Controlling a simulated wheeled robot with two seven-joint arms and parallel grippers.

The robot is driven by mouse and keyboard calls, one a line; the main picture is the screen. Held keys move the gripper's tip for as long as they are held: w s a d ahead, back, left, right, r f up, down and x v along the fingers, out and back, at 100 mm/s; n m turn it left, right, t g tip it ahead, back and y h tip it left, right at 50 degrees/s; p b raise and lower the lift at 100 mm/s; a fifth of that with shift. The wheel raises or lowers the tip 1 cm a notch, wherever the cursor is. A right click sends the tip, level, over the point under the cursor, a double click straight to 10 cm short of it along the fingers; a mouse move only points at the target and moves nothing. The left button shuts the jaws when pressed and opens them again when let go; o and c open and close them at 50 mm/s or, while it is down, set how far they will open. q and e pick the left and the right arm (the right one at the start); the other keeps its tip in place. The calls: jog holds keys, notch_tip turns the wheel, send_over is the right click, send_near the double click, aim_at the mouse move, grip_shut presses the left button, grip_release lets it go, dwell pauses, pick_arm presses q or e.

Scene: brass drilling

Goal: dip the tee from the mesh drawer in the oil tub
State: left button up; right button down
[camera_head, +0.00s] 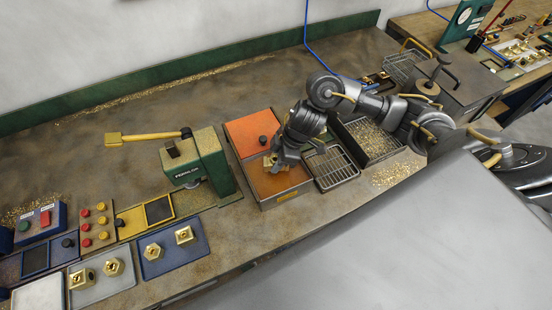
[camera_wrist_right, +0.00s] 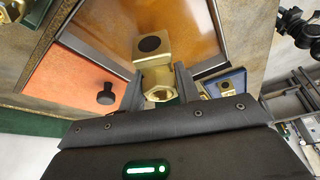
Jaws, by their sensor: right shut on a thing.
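My right gripper (camera_head: 270,162) is over the oil tub (camera_head: 291,196), which holds amber oil. In the right wrist view, the gripper (camera_wrist_right: 158,90) is shut on a brass tee (camera_wrist_right: 152,47). The tee has a dark round bore in its block and a hex end between the fingers. It is seen against the amber oil (camera_wrist_right: 198,28); I cannot tell whether it touches the oil. The mesh drawer (camera_head: 333,166) stands just right of the tub and looks empty. My left gripper is not in view.
The orange lid (camera_head: 247,133) with a black knob lies behind the tub. A green press (camera_head: 200,160) stands left of it. A tray of brass chips (camera_head: 371,139) is to the right. A blue tray (camera_head: 172,248) with brass fittings is front left.

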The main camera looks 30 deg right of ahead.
jog(key=shift+f+b, duration=2.3)
jog(key=shift+f, duration=2.3)
jog(key=shift+r, duration=0.1)
notch_tip(320, 180, up, 5)
jog(key=p, duration=0.6)
jog(key=shift+r, duration=0.15)
jog(key=shift+r+p, duration=0.8)
jog(key=shift+r, duration=0.15)
jog(key=shift+w+r, duration=0.1)
jog(key=shift+r, duration=1.2)
jog(key=shift+r, duration=0.15)
